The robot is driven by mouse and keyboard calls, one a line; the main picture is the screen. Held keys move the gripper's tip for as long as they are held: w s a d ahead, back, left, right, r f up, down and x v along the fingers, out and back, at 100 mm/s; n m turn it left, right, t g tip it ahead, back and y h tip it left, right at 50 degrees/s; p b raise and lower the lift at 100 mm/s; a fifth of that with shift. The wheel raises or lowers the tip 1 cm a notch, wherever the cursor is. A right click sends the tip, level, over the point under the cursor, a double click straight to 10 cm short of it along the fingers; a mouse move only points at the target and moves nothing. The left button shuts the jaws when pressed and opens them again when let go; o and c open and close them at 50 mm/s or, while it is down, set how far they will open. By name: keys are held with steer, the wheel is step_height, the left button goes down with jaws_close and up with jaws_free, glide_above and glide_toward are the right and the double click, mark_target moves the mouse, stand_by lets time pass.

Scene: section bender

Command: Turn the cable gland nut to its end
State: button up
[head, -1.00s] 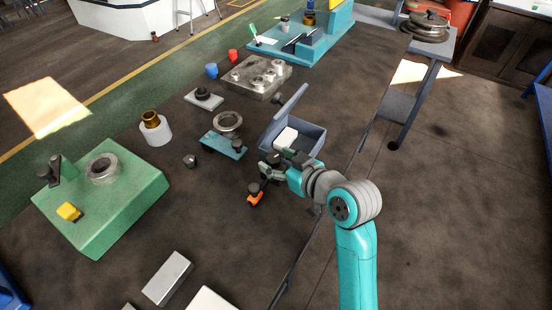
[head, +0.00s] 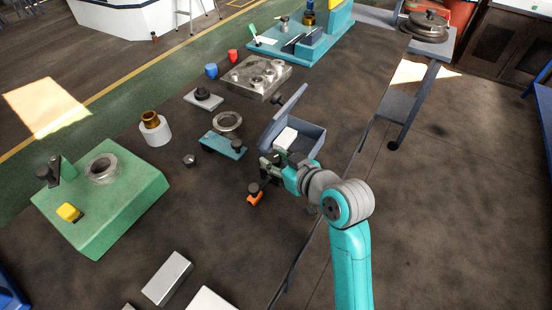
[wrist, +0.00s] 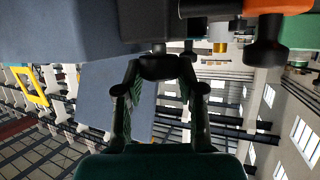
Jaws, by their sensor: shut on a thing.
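The cable gland nut (wrist: 159,66) is a dark, rounded piece on the side of the grey-blue box, seen in the wrist view. My gripper (wrist: 160,72) has its two fingers on either side of it and is shut on it. In the head view my gripper (head: 267,164) is at the near left side of the box (head: 312,143), and its fingers and wrist hide the nut there. The box has its lid (head: 285,116) raised and a white block (head: 286,138) inside. How far the nut is turned cannot be told.
An orange piece with a dark knob (head: 255,198) stands close beside my gripper; it also shows in the wrist view (wrist: 278,6). A teal plate with dark knobs (head: 222,145) lies to the left. A green block (head: 120,215) is farther left.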

steer(key=shift+a+m+h, duration=0.1)
steer(key=shift+m+h, duration=0.2)
steer(key=m+h, duration=0.1)
steer(key=m+t+h, duration=0.1)
steer(key=h, duration=0.1)
steer(key=m+t+h, duration=0.1)
steer(key=m, duration=0.1)
steer(key=shift+s+a, duration=0.15)
steer(key=shift+a, duration=0.1)
steer(key=shift+m+h, duration=1.5)
steer(key=shift+h, duration=0.5)
steer(key=o, duration=1.1)
steer(key=shift+o, duration=0.2)
